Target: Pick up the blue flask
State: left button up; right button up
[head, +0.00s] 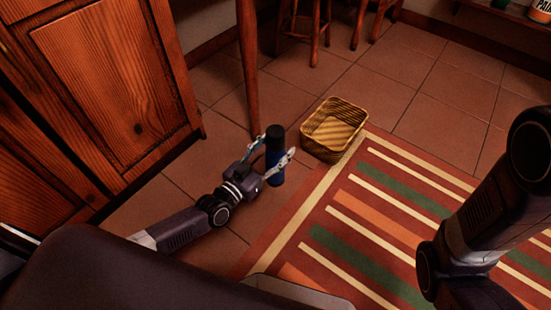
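The blue flask (275,158) has a dark cap and stands upright on the tiled floor, left of the basket. My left gripper (277,146) reaches it from the lower left. Its two fingers are spread, one at the flask's left side and one crossing in front of its lower right. The flask shows between the fingers. I cannot tell whether either finger touches it. My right arm comes in at the right edge, but its gripper is out of view.
A wicker basket (334,128) sits just right of the flask, by the corner of a striped rug (375,215). A wooden cabinet (110,80) stands at the left. A wooden leg (248,65) and stools (316,30) stand behind. Tiles at the upper right are clear.

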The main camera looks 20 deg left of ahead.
pick_arm(q)
grip_shut()
jog(key=shift+r, duration=0.1)
dwell(0.3)
